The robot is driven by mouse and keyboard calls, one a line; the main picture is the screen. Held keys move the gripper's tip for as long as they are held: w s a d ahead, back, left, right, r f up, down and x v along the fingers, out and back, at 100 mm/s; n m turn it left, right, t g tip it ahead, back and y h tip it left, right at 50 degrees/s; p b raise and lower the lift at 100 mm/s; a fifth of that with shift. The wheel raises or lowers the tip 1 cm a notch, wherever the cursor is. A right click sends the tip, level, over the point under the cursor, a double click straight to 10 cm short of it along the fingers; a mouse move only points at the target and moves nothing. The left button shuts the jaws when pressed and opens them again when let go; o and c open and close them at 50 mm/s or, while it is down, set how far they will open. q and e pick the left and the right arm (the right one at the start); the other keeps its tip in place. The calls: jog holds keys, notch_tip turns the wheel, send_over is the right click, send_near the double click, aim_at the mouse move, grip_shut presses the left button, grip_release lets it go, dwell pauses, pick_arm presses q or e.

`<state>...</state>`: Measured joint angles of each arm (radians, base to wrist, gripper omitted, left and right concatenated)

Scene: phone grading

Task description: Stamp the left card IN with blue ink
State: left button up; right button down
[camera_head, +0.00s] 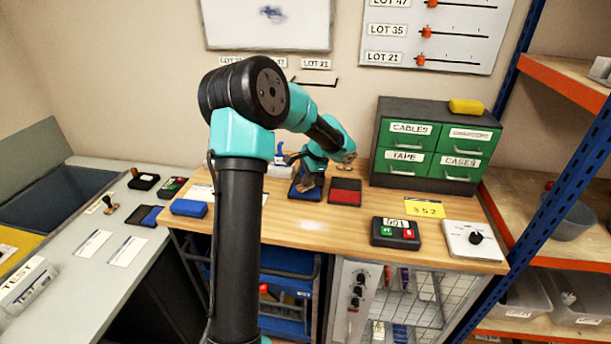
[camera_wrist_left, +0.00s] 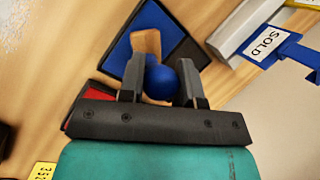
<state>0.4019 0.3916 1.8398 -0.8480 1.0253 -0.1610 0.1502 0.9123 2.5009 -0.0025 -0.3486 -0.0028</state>
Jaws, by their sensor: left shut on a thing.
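My left gripper (camera_head: 308,180) is over the blue ink pad (camera_head: 296,194) on the wooden desk. In the left wrist view my left gripper (camera_wrist_left: 162,82) is shut on a stamp with a round blue knob (camera_wrist_left: 161,83) and a wooden body (camera_wrist_left: 148,44). The stamp's lower end is over the blue pad (camera_wrist_left: 122,42); whether it touches is unclear. A red ink pad (camera_head: 345,197) lies just right of the blue one. A white card (camera_head: 200,190) on the desk is partly hidden behind my arm. My right gripper is out of view.
A green drawer cabinet (camera_head: 405,130), a keypad box (camera_head: 395,233) and a dial box (camera_head: 474,239) stand to the right. A blue block (camera_head: 189,208) lies at the desk's left. The grey side table holds more cards (camera_head: 127,251) and another stamp (camera_head: 110,204). The desk's front middle is clear.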

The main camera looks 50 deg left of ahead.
pick_arm(q)
jog(key=shift+f, duration=0.55)
dwell(1.1)
jog(key=shift+r, duration=0.15)
jog(key=shift+r, duration=3.4)
